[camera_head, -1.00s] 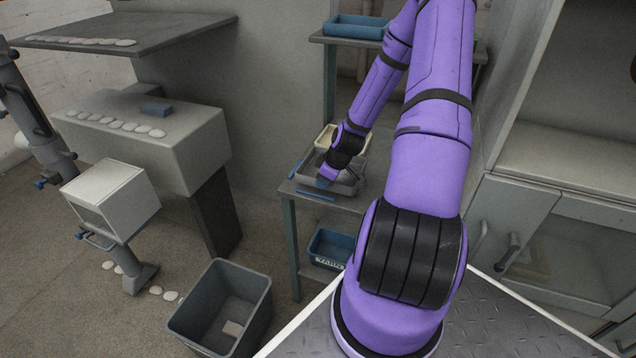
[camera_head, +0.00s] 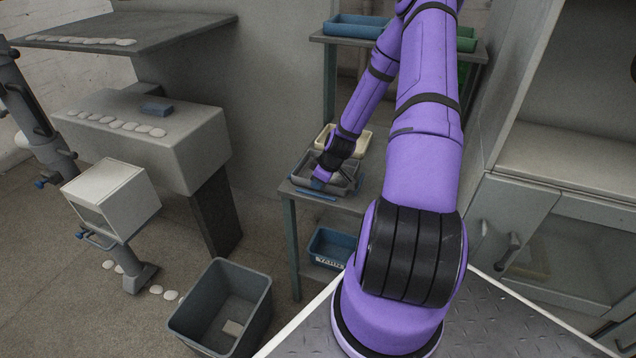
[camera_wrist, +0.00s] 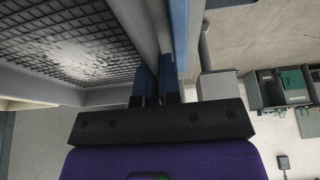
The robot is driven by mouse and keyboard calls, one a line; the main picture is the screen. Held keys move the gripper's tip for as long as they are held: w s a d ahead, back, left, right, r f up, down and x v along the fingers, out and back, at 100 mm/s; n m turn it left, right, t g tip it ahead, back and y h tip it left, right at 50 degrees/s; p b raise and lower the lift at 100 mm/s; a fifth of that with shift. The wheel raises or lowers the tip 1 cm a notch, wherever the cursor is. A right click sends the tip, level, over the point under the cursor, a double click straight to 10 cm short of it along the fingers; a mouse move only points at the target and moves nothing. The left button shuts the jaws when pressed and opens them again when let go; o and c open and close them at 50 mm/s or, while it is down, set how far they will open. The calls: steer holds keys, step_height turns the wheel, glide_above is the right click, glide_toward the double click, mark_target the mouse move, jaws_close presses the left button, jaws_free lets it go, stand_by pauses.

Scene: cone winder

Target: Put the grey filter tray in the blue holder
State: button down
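The grey filter tray (camera_head: 306,166) is at the small side table, with its near wall in my gripper (camera_head: 320,181). In the wrist view the tray's dark mesh floor (camera_wrist: 70,45) fills the upper left, and my blue fingers (camera_wrist: 157,88) are closed on its wall. The blue holder (camera_head: 314,194) shows as a blue strip along the table's front edge. A blue bar (camera_wrist: 180,40) runs close beside the tray wall in the wrist view. The tray lies over or within the holder; I cannot tell if it is fully seated. My gripper hides part of the tray.
A cream tray (camera_head: 362,141) stands just behind on the same table (camera_head: 352,203). A blue bin (camera_head: 330,247) is on the shelf below. A grey bin (camera_head: 222,308) stands on the floor, and a cabinet (camera_head: 515,215) is at the right.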

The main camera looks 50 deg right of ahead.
steer(key=c, duration=1.3)
jaws_free()
steer(key=shift+f, duration=0.1)
steer(key=v, duration=1.2)
steer(key=s+a+r+m+g+h, duration=0.1)
steer(key=a+r+h, duration=0.1)
steer(key=a+r, duration=0.8)
steer(key=s+a+r+m+h, duration=0.1)
steer(key=a+r, duration=0.6)
steer(key=r, duration=0.7)
steer(key=s+a+r+m, duration=0.1)
steer(key=s+a+r, duration=0.3)
steer(key=s, duration=0.1)
steer(key=s+a+r+t+y, duration=0.1)
steer(key=s+a+r, duration=0.3)
steer(key=s, duration=0.2)
steer(key=s+a+r+m+t, duration=0.1)
steer(key=s+a+r, duration=0.3)
steer(key=s, duration=0.1)
steer(key=shift+s+r+m, duration=0.25)
steer(key=shift+m, duration=0.05)
